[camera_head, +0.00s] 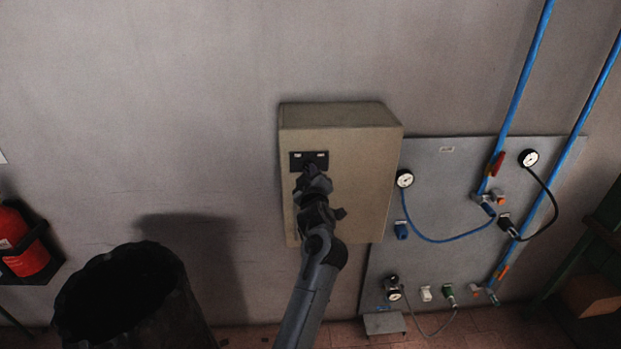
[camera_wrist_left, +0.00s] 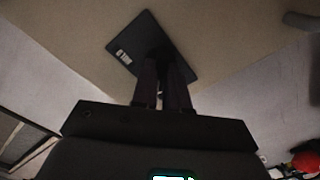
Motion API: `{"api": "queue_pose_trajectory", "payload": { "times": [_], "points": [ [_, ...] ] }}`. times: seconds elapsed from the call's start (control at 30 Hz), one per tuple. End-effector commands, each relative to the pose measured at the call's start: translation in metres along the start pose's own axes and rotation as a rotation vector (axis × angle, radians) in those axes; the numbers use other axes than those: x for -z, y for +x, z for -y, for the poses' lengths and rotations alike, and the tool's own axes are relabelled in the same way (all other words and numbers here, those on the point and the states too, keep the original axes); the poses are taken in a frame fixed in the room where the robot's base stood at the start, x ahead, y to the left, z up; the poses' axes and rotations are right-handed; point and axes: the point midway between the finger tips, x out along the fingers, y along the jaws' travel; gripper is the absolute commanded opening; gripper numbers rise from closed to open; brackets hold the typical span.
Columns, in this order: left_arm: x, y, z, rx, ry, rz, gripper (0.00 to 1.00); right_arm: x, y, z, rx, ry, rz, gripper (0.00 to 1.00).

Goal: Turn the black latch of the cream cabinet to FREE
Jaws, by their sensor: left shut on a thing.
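The cream cabinet (camera_head: 362,190) hangs on the grey wall, and its front also fills the top of the left wrist view (camera_wrist_left: 80,30). A black latch plate (camera_head: 296,163) with two small white labels sits at its upper left; in the left wrist view the plate (camera_wrist_left: 146,30) looks tilted, with one label showing. My left gripper (camera_head: 311,172) is at the lower middle of this plate. Its fingers (camera_wrist_left: 163,75) are shut on the latch there, which they mostly hide. I cannot read which way the latch points. My right gripper is in neither view.
A grey panel (camera_head: 450,190) with gauges (camera_head: 404,179), blue hoses and valves is right of the cabinet. A dark bin (camera_head: 130,300) stands at lower left, with a red extinguisher (camera_head: 25,245) beyond it. The wall left of the cabinet is clear.

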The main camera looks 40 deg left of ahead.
Motion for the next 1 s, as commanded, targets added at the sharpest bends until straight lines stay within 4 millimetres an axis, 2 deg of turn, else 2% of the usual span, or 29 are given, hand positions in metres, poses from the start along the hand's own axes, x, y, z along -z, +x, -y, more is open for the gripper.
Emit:
{"api": "queue_pose_trajectory", "payload": {
  "times": [0.23,0.7,0.73,0.87,1.0],
  "points": [
    [-0.0006,-0.0001,0.0004,0.001,-0.067,0.001,0.0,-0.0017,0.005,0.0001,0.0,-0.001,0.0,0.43],
    [-0.0002,-0.0001,0.0002,0.001,-0.079,0.001,0.0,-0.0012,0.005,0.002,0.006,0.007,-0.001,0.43],
    [-0.0001,-0.0001,0.0002,0.001,-0.079,0.0,0.17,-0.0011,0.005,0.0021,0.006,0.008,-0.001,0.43],
    [-0.0001,-0.0001,0.0001,0.001,-0.078,0.0,0.37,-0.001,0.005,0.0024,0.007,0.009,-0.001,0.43],
    [0.0,0.0,0.0001,0.001,-0.078,0.0,0.39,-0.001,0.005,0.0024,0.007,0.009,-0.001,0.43]
  ]
}}
